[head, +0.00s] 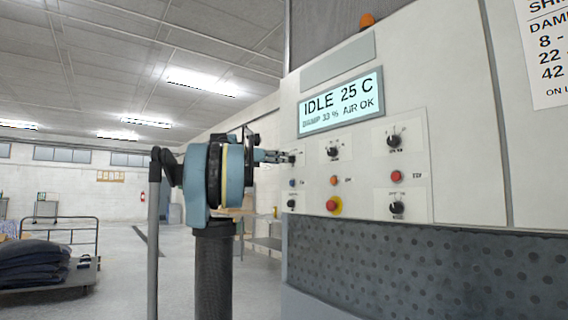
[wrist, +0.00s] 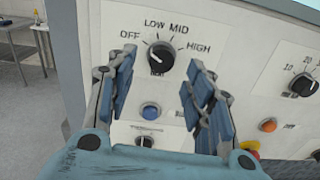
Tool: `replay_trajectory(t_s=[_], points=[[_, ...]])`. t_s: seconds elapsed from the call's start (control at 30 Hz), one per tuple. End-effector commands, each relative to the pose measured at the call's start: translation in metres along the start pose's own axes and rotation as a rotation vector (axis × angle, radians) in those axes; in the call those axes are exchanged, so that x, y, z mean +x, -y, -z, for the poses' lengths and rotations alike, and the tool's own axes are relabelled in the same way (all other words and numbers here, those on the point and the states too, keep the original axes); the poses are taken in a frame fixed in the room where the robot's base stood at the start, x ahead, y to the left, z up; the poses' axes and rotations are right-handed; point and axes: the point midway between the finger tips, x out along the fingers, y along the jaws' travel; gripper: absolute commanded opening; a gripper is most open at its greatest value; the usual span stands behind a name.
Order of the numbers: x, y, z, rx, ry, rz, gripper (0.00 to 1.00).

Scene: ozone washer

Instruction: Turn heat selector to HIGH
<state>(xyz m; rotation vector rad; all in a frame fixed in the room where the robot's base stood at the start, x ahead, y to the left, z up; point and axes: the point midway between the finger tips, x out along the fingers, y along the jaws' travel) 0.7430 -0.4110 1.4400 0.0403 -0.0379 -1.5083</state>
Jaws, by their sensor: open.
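The heat selector (wrist: 160,57) is a round black knob on a white plate in the wrist view, with OFF, LOW, MID and HIGH printed around it and a HEAT label below. Its white pointer line appears to aim up-left, toward OFF. My gripper (wrist: 160,70) is open, with one blue-padded finger at the left and one at the right of the knob in the picture. Nothing is between the fingers, and I see no contact with the knob. In the head view my gripper (head: 280,157) is at the panel's upper-left plate and mostly hides the knob.
A blue button (wrist: 150,111) and another knob (wrist: 145,141) are below the selector. A numbered knob (wrist: 304,85) and an orange button (wrist: 268,125) are to the right. A red emergency button (head: 333,204) is low on the panel. The display (head: 341,102) reads IDLE 25 C.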

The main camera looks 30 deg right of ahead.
Motion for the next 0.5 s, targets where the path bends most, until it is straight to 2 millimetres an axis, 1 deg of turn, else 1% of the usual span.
replay_trajectory(t_s=[0.03,0.2,0.33,0.5], points=[[0.008,0.001,0.000,0.000,0.000,0.003,0.48],[0.028,0.001,0.000,0.000,0.000,0.002,0.48],[0.037,0.001,0.000,0.000,0.000,0.001,0.48],[0.040,0.000,0.000,0.000,0.000,0.000,0.48]])
